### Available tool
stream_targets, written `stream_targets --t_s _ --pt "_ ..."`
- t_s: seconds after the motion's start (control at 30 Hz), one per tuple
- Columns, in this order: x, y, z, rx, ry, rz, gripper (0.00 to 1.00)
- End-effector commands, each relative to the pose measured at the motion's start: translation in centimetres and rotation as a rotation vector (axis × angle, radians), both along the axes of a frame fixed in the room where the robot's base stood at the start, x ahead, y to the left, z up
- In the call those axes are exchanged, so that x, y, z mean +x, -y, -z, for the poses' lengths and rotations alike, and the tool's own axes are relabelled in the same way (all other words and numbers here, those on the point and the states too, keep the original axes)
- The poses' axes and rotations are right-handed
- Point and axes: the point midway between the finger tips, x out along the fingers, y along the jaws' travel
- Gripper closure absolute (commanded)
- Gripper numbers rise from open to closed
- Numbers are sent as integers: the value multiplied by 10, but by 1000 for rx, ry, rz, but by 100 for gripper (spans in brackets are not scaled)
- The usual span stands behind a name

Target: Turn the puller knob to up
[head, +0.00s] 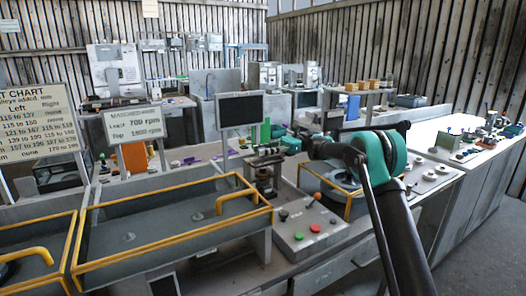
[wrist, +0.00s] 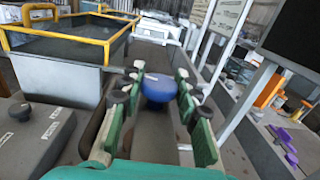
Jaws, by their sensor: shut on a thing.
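A round blue knob (wrist: 158,88) sits between the green-padded fingers of my gripper (wrist: 160,82) in the wrist view. My gripper is shut on it. The knob's upper face shows a small pale mark, but I cannot read its setting. In the head view my gripper (head: 264,153) reaches left over the bench to the top of a dark metal fixture (head: 263,180). The knob itself cannot be made out there.
A sloped control panel (head: 308,240) with red, green, orange and black controls stands just in front of the fixture. A yellow-railed tray (head: 165,222) lies to its left. A dark screen (head: 241,109) rises behind. The right bench (head: 465,150) holds several small parts.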

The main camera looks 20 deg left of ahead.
Motion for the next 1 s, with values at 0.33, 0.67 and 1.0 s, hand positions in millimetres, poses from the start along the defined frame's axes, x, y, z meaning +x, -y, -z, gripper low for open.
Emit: stream_targets --t_s 0.33,0.67,1.0 --pt "0 0 0 0 0 0 46" --pt "0 0 -13 0 0 1 46" --pt "0 0 -73 0 0 1 46"
